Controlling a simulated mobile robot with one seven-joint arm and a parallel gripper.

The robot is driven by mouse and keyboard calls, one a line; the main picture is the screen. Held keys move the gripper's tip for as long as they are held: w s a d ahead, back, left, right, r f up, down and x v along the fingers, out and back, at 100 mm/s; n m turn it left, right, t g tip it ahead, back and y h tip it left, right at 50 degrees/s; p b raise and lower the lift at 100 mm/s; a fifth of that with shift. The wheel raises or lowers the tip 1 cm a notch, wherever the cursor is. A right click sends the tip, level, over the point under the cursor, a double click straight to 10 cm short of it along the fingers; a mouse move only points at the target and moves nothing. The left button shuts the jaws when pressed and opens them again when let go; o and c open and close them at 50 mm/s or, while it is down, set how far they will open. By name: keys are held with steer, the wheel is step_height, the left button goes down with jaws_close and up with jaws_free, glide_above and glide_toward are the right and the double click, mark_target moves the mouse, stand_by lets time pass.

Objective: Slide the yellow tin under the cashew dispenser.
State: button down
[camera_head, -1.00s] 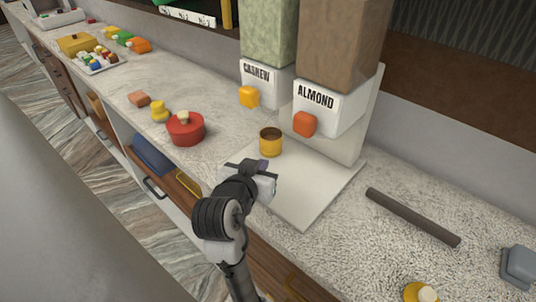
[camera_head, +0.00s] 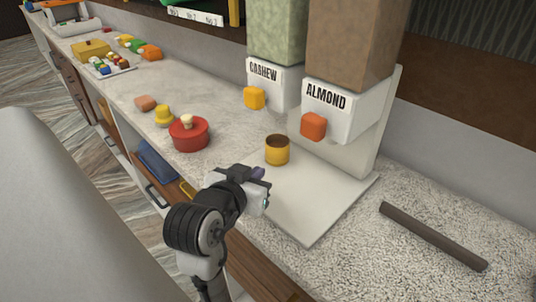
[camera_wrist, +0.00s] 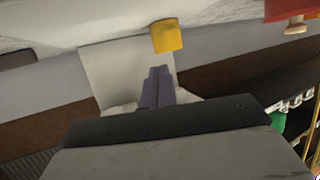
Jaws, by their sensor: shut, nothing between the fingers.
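The yellow tin (camera_head: 277,150) stands upright and open-topped on the pale base plate (camera_head: 312,205) of the dispensers, toward the plate's left side. The cashew dispenser (camera_head: 264,80), with a yellow-orange knob, is behind the tin and a little to its left. The almond dispenser (camera_head: 328,105), with an orange knob, is to the right. My gripper (camera_head: 258,173) is shut and empty, in front of and left of the tin, apart from it in the head view. In the wrist view my closed fingers (camera_wrist: 158,82) point toward the tin (camera_wrist: 166,36), with a small gap showing.
A dark rod (camera_head: 432,236) lies on the counter to the right. A tray of coloured pieces (camera_head: 108,67) is far left.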

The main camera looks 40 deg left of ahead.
mark_target(279, 150)
steer(key=w+a+p, duration=0.1)
steer(key=w, duration=0.2)
steer(key=w+a+p, duration=0.1)
steer(key=w, duration=0.3)
steer(key=w+a+p, duration=0.1)
steer(key=w, duration=0.2)
steer(key=shift+w+a+r, duration=0.15)
steer(key=shift+w+a, duration=0.1)
steer(key=shift+w, duration=0.15)
steer(key=shift+s+f+p, duration=0.1)
steer(key=shift+f+p, duration=0.25)
steer(key=shift+f+b, duration=0.35)
steer(key=shift+f, duration=0.25)
steer(key=shift+s+f, duration=0.1)
steer(key=shift+s+d, duration=0.15)
steer(key=shift+s, duration=0.1)
steer(key=shift+s+d, duration=0.25)
steer(key=shift+s, duration=0.5)
steer(key=shift+w, duration=0.1)
